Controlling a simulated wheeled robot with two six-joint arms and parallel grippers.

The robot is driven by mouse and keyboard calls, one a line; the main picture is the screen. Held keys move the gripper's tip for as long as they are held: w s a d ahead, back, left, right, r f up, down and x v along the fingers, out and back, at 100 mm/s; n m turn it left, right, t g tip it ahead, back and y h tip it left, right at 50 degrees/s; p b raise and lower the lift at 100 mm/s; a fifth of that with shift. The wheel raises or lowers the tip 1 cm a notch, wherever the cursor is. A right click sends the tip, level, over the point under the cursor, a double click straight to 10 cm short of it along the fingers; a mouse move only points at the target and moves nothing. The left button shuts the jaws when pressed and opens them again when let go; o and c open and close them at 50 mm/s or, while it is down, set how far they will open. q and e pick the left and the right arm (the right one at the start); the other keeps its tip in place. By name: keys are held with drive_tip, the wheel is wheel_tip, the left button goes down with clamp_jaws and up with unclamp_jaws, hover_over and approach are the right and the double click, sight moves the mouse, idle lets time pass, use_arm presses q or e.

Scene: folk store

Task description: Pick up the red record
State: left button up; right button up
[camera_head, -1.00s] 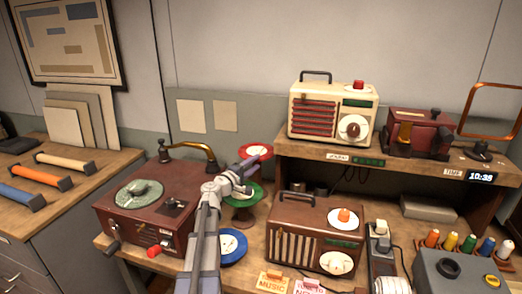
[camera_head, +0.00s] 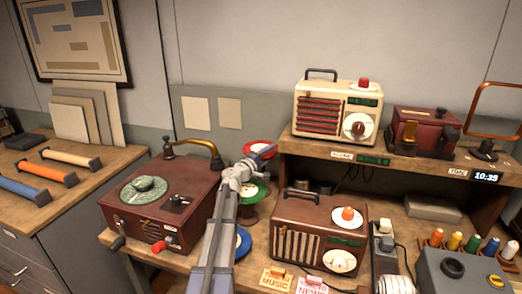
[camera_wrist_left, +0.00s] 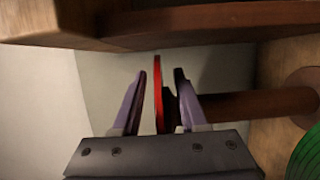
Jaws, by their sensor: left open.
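The red record (camera_head: 257,146) sits at the top of a stand with other records, left of the shelf, partly hidden by my left gripper. In the left wrist view the red record (camera_wrist_left: 158,92) shows edge-on as a thin red strip between the two fingers, with a gap to each side. My left gripper (camera_head: 265,152) is open, its fingers on either side of the record; it also shows in the left wrist view (camera_wrist_left: 160,74). The right gripper is not in view.
Below are a green record (camera_head: 257,190) and a mostly hidden blue record (camera_head: 243,244). A gramophone (camera_head: 160,200) stands left, a brown radio (camera_head: 317,232) right. The raised shelf (camera_head: 330,153) with a cream radio (camera_head: 336,107) is close to the gripper's right.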

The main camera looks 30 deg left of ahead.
use_arm(q)
clamp_jaws()
idle(0.3)
idle(1.1)
